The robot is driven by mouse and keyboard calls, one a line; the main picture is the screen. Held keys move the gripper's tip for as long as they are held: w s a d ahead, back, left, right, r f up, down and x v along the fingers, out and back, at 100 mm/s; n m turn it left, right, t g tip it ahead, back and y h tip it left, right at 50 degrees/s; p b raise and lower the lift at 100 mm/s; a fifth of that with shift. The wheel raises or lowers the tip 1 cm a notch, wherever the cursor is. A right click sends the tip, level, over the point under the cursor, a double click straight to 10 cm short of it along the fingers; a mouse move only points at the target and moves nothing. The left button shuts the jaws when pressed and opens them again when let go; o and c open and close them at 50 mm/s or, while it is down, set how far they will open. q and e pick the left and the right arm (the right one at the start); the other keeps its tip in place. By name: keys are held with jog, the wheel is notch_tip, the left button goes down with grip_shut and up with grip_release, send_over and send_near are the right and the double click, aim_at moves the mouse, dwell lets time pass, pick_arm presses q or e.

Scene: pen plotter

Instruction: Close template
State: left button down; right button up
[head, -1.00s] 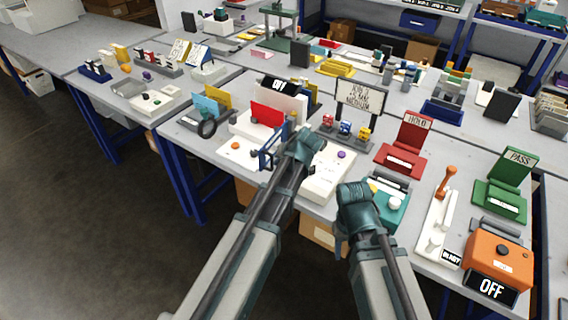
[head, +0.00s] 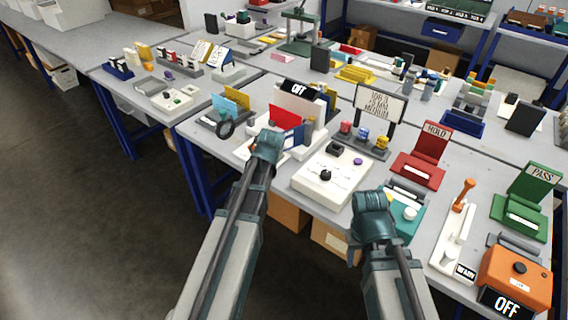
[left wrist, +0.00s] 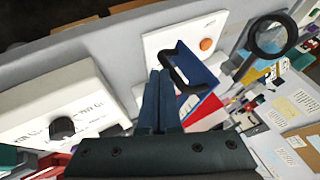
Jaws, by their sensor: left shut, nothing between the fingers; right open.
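The template looks like a blue panel with a black handle (left wrist: 200,72), standing tilted up over a white base (left wrist: 165,42) with an orange button in the left wrist view. A red panel (left wrist: 202,110) is just beside it. My left gripper (left wrist: 158,75) is shut and empty, its fingertips close beside the blue panel; I cannot tell if they touch. My right gripper (head: 372,200) is open and empty, low by the table's front edge.
A white box with a black knob (head: 325,182) stands right of my left gripper. A teal device (head: 406,208) is beside my right gripper. A black ring on a stand (left wrist: 270,37) and a job sign (head: 380,103) are nearby.

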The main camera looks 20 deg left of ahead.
pick_arm(q)
jog(key=w+a+m+h, duration=0.3)
jog(key=w+a+m, duration=0.3)
jog(key=w, duration=0.4)
jog(key=w+a+m+g+h, duration=0.1)
jog(key=w+a+m+h, duration=0.3)
jog(key=w, duration=0.6)
jog(key=a+m, duration=0.2)
jog(key=a, duration=0.1)
jog(key=shift+w+a+m+h, duration=0.25)
jog(key=shift+a+m+h, duration=0.05)
jog(key=shift+a+m, duration=0.1)
jog(key=shift+w+r, duration=0.1)
jog(key=shift+d, duration=0.1)
pick_arm(e)
jog(key=shift+a, duration=0.1)
